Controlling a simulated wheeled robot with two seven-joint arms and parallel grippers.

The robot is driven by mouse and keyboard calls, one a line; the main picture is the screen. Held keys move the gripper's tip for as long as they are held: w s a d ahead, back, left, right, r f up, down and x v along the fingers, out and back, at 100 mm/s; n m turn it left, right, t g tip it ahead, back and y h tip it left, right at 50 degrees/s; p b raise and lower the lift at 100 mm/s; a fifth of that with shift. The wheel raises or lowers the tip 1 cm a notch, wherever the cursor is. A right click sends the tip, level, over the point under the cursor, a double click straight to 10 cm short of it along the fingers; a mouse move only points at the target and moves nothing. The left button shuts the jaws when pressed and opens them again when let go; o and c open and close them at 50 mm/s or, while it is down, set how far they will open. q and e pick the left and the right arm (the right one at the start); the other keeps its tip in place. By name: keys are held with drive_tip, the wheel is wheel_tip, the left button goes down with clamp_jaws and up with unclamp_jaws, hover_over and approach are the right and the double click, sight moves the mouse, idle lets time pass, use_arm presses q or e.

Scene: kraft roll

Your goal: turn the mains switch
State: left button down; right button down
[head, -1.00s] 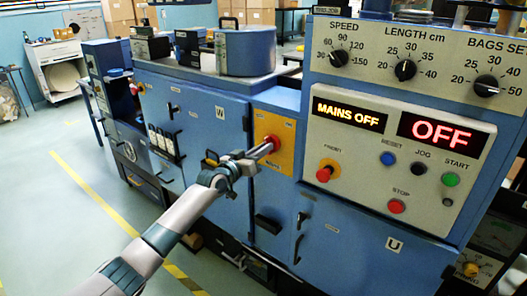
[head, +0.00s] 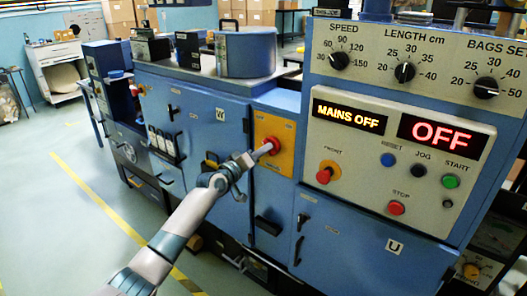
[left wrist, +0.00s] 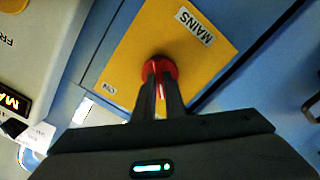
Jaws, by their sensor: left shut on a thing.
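The mains switch is a red knob (head: 271,146) on a yellow plate (head: 285,128) on the blue machine front. In the left wrist view the red knob (left wrist: 160,68) sits on the yellow plate (left wrist: 205,75), beside a label reading MAINS. My left gripper (head: 264,150) is at the knob, and its two fingers (left wrist: 158,85) are shut on it, covering part of it. The display (head: 349,111) reads MAINS OFF and the larger display (head: 442,135) reads OFF. My right gripper is not in view.
The grey control panel (head: 365,190) right of the switch carries a red front button (head: 326,172), a stop button (head: 397,208) and a start button (head: 450,181). A black door handle (head: 268,225) juts out below the switch. Open floor (head: 75,215) lies at the left.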

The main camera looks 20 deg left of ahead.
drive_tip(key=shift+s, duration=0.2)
use_arm(q)
drive_tip(key=c, duration=1.9)
unclamp_jaws()
drive_tip(key=shift+o, duration=0.4)
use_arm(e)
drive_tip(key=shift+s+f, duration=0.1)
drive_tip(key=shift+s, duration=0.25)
use_arm(q)
drive_tip(key=shift+s, duration=0.1)
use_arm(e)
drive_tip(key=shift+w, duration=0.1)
